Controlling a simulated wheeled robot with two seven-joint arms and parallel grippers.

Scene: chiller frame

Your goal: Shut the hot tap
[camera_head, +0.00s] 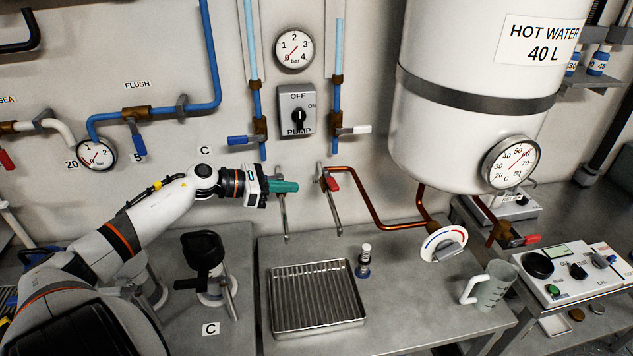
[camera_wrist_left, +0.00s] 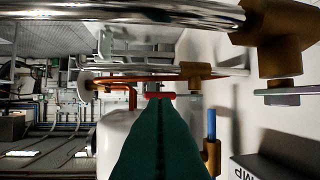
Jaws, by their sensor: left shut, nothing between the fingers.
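The hot tap (camera_head: 324,178) is on the wall at the end of a copper pipe (camera_head: 372,200) that comes from the hot water tank (camera_head: 455,135). Its red lever (camera_head: 333,183) slants downward, and a spout hangs below. My left gripper (camera_head: 297,186) has teal fingers, which are shut and empty, a little left of the red lever. In the left wrist view the fingers (camera_wrist_left: 160,107) point at the red lever (camera_wrist_left: 160,95). I cannot tell whether they touch it. Another spout (camera_head: 283,215) hangs under my left gripper, which hides part of that tap. My right gripper is not in view.
A steel tray (camera_head: 318,328) lies on the bench below the spouts, with a small bottle (camera_head: 363,262) beside it. A mug (camera_head: 490,287) stands at right. The pump switch (camera_head: 297,111) and a gauge (camera_head: 294,50) are above on the wall.

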